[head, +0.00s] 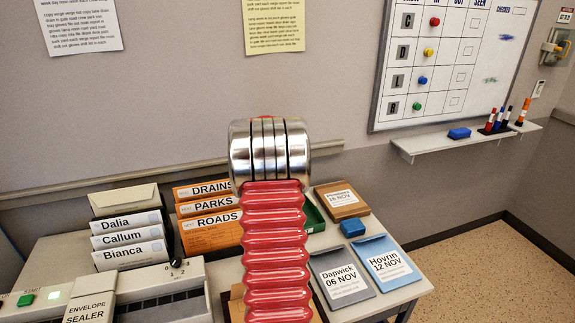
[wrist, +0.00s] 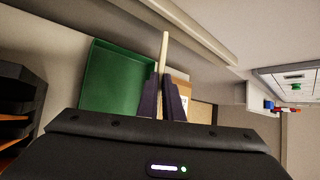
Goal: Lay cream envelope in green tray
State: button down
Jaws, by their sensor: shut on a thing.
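In the wrist view my gripper (wrist: 162,98) is shut on the cream envelope (wrist: 164,52), which shows nearly edge-on as a thin pale strip standing out from between the dark fingers. The green tray (wrist: 100,78) lies to the left of the envelope in that view, and its visible floor is bare. The envelope is over or beside the tray's right edge; I cannot tell how high. In the head view my red arm hides the gripper, the held envelope and most of the tray; a green corner of the tray (head: 313,216) shows right of the arm.
A rack at left holds white envelopes (head: 128,240) with a cream flap (head: 123,198) behind them. Orange folders (head: 210,235) stand beside it. Right of the tray lie a brown packet (head: 341,201), a blue block (head: 352,228) and grey (head: 342,275) and blue (head: 381,262) packets.

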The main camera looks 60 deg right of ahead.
notch_tip(320, 180, down, 11)
dwell(1.2)
jog(key=shift+r, duration=0.1)
jog(key=c, duration=1.8)
grip_release()
jog(key=shift+c, duration=0.2)
jog(key=v, duration=1.3)
jog(key=shift+a+r, duration=0.25)
jog(key=shift+a, duration=0.05)
